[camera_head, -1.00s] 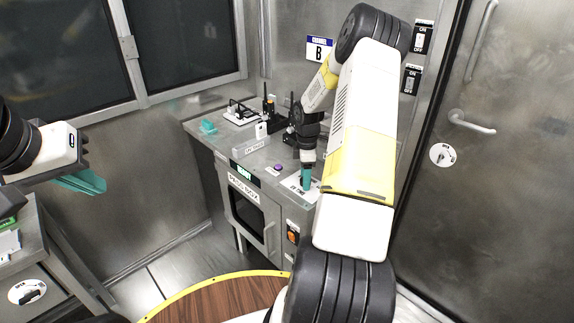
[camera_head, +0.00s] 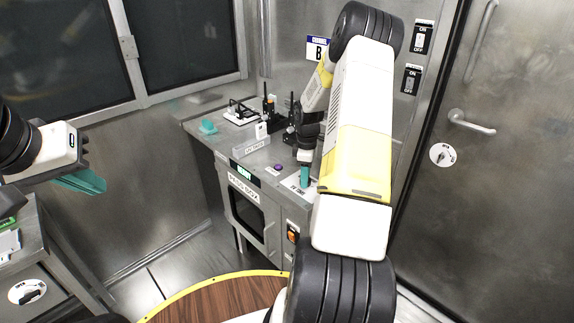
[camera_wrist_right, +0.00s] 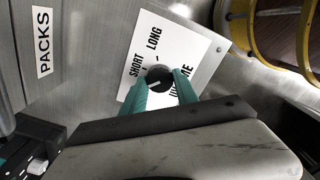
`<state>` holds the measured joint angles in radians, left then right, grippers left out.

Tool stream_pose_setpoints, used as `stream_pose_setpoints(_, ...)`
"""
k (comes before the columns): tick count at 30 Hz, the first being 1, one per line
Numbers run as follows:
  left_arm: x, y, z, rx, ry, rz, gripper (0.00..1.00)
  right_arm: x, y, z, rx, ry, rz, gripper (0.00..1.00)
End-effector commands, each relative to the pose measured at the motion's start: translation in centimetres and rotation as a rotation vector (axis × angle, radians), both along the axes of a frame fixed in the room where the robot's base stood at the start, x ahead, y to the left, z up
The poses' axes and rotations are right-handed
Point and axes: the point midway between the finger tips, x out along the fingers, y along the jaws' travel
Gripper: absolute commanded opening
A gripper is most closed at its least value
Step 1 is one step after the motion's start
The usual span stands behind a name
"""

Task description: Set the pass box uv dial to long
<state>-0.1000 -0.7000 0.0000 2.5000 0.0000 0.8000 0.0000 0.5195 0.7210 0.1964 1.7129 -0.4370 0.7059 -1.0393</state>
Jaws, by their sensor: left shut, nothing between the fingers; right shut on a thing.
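The black UV dial (camera_wrist_right: 158,78) sits on a white plate (camera_wrist_right: 185,47) marked SHORT, LONG and UV TIME in the right wrist view. The dial carries a pale pointer line; its exact setting is hard to read. The teal fingers of my right gripper (camera_wrist_right: 160,86) are shut on the dial, one on each side. In the head view my right gripper (camera_head: 305,177) points down at the plate (camera_head: 292,183) on top of the pass box (camera_head: 231,201), hiding the dial. My left gripper (camera_head: 82,181) is shut and empty at the left, far from the box.
A purple button (camera_head: 278,167) and a small teal piece (camera_head: 208,127) are on the counter. A black-and-white device (camera_head: 240,113) stands behind. A PACKS label (camera_wrist_right: 43,42) is left of the dial. A round wooden top (camera_head: 220,302) with a yellow rim is in front.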

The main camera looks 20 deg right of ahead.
Motion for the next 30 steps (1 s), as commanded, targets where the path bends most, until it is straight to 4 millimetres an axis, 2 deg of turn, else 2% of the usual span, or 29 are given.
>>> stream_pose_setpoints(30,0.00,0.00,0.00,0.000,0.000,0.000,0.00,0.16,-0.06,0.12,-0.001,-0.003,-0.965,0.00)
